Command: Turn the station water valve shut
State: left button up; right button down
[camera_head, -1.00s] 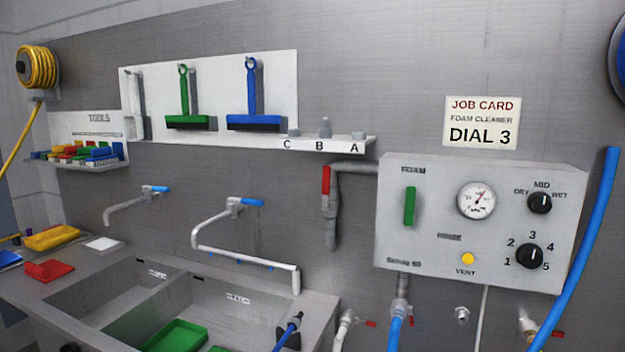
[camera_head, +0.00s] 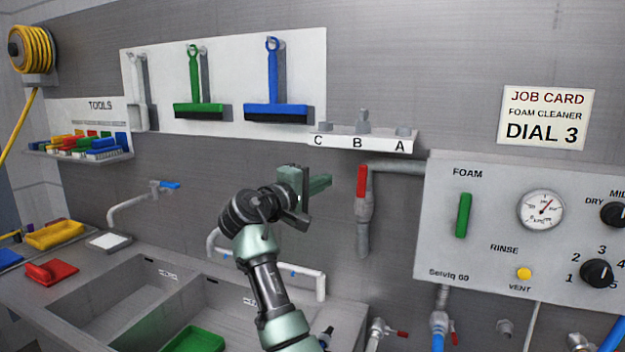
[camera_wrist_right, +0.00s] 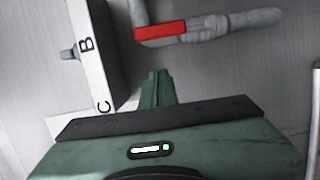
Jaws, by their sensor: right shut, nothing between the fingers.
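The valve with a red lever (camera_head: 362,181) is on a grey pipe (camera_head: 364,228) fixed to the wall, left of the foam box. The lever stands upright, in line with the vertical pipe. My right gripper (camera_head: 322,184) is shut and empty, a short way left of the lever and apart from it in the picture. In the right wrist view the red lever (camera_wrist_right: 161,31) lies beyond the shut fingers (camera_wrist_right: 156,88). My left gripper is not in view.
The shelf marked A, B, C (camera_head: 360,142) is just above and beside my gripper. The foam box (camera_head: 500,190) with dials is on the right. The sink (camera_head: 130,298) is below left. Squeegees hang from a white board (camera_head: 225,70) behind. Smaller red-handled taps (camera_head: 397,334) are low down.

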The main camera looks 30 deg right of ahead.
aim_at(361, 191)
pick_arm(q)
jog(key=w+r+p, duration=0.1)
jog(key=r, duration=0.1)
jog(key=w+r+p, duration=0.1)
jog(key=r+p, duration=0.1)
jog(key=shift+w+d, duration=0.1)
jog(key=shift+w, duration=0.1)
pick_arm(e)
jog(key=d, duration=0.6)
jog(key=shift+d+f, duration=0.25)
jog(key=shift+f, duration=0.2)
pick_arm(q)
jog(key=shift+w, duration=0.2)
pick_arm(e)
jog(key=shift+d, duration=0.15)
